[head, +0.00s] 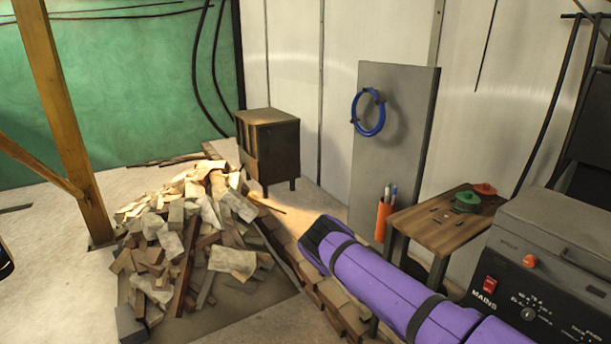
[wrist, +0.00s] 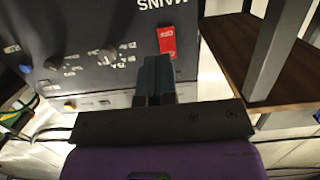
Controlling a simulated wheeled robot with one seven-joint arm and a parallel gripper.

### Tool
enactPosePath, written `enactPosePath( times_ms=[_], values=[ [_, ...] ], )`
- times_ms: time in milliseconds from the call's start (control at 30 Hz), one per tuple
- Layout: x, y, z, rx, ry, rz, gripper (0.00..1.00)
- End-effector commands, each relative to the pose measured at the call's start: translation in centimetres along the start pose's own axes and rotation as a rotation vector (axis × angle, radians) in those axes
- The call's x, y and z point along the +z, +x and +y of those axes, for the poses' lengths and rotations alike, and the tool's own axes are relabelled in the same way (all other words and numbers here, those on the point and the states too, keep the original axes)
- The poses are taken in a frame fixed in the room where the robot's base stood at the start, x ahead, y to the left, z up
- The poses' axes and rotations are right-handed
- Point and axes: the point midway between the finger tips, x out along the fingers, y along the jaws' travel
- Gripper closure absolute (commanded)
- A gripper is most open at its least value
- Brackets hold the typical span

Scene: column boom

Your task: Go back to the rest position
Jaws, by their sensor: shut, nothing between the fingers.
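My gripper (wrist: 155,62) shows in the wrist view, its two dark fingers together with nothing between them. It points at the dark control panel of a machine (wrist: 95,30), which appears upside down there. The red MAINS switch (wrist: 167,41) is just beside the fingertips in that picture; whether they touch it I cannot tell. In the head view the switch (head: 490,286) is at the lower right, unobstructed. My purple arm with black bands crosses the lower right of the head view; the gripper's fingers do not show there.
A small wooden table (head: 440,222) with green and red items stands left of the machine (head: 545,250). A grey board (head: 400,140) holds a blue ring (head: 369,112) and an orange pen holder (head: 382,222). A rubble pile (head: 190,240), dark cabinet (head: 268,145) and wooden post (head: 62,120) lie left.

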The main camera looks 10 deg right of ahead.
Motion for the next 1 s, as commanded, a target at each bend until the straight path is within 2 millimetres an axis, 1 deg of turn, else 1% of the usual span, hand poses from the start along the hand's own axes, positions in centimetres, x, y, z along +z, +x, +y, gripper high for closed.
enactPosePath(
  times_ms=[167, 267, 433, 567, 767, 1000],
  values=[
    [-0.9, -1.1, -2.0, 0.024, 0.032, -0.098, 1.00],
    [-1.7, -2.2, -3.8, 0.035, 0.054, -0.191, 1.00],
    [-3.5, -4.5, -6.7, 0.037, 0.082, -0.348, 1.00],
    [-5.4, -6.4, -8.9, 0.021, 0.098, -0.465, 1.00],
    [-9.0, -9.6, -11.9, -0.029, 0.113, -0.632, 1.00],
    [-14.3, -13.8, -14.6, -0.129, 0.108, -0.810, 1.00]
  ],
)
